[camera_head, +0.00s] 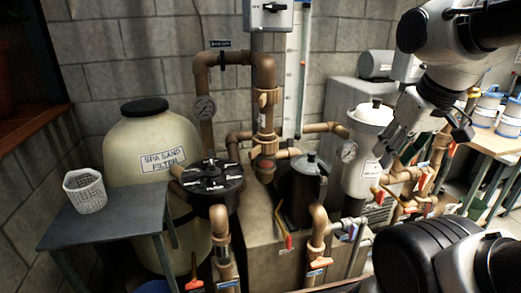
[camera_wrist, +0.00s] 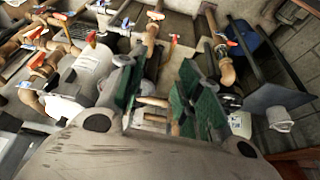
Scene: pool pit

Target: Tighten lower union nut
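A brown vertical pipe stands in the middle of the head view. It has a ribbed union nut (camera_head: 266,97) high up and another wider nut-like fitting (camera_head: 265,137) below it. A dark red part (camera_head: 265,165) sits under that lower fitting. I cannot tell how tight any nut is. My gripper (camera_head: 392,148) is at the right in the head view, in front of the white filter housing and well apart from the pipe. In the wrist view its green-padded fingers (camera_wrist: 160,95) are spread with nothing held between them. Brown pipe ends (camera_wrist: 153,101) show beyond the gap.
A tan sand filter (camera_head: 150,140) and a dark table (camera_head: 110,215) with a white basket (camera_head: 85,191) are at the left. A black-lidded strainer (camera_head: 212,178), a white housing (camera_head: 368,150) and several orange-handled valves crowd the middle and right. A bench (camera_head: 490,142) with tubs stands far right.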

